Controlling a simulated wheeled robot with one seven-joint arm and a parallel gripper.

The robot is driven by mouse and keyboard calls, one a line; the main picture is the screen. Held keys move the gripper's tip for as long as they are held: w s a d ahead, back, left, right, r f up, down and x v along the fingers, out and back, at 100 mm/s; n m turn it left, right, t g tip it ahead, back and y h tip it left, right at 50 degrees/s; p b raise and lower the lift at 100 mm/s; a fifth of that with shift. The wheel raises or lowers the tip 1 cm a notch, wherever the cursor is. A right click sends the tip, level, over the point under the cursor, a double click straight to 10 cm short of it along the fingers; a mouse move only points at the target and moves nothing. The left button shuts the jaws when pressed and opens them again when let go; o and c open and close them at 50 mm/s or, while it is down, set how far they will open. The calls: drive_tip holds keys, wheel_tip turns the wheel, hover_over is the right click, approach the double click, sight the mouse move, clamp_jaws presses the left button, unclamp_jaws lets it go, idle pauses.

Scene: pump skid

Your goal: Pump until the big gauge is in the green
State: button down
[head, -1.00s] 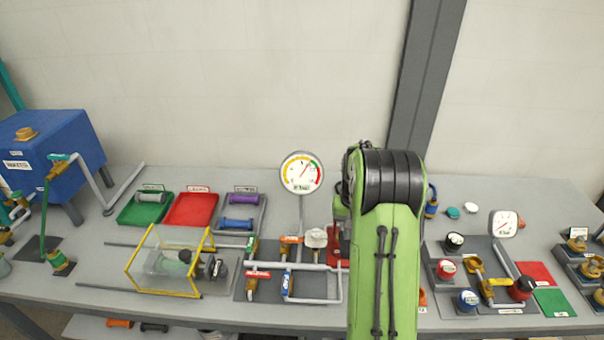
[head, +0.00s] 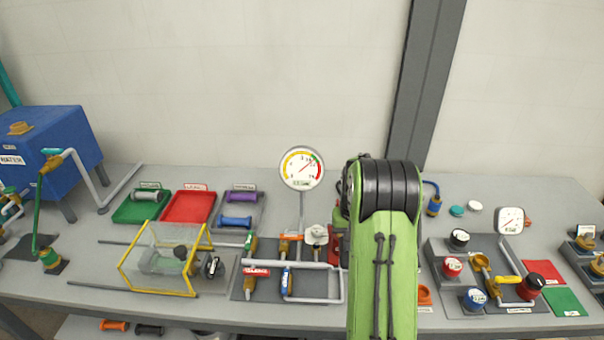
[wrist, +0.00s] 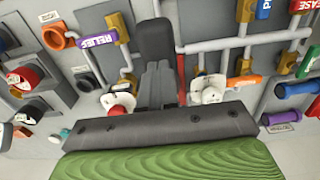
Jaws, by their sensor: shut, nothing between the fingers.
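The big round gauge (head: 302,168) stands on a pipe at the back middle of the bench in the head view. Its face has a yellow band at left and top, green at upper right and red at right. Its thin needle points to the upper right, near the green; the exact reading is too small to tell. My gripper (wrist: 158,85) is shut and empty in the wrist view, above the pipework. In the head view my green arm hides it. A red part (head: 334,248) shows just left of my arm; I cannot make out a pump handle.
A piping panel (head: 313,285) with levers lies left of my arm. A yellow-framed clear guard (head: 165,262) is farther left. A small gauge (head: 510,221) and several knobs stand at right. A purple relief lever (wrist: 97,40) shows in the wrist view.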

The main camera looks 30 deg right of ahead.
drive_tip(key=shift+w+r+p, duration=0.1)
drive_tip(key=shift+r+p, duration=2.3)
drive_tip(key=shift+r, duration=0.8)
drive_tip(key=shift+r, duration=0.1)
wheel_tip(320, 180, up, 5)
drive_tip(key=p, duration=0.4)
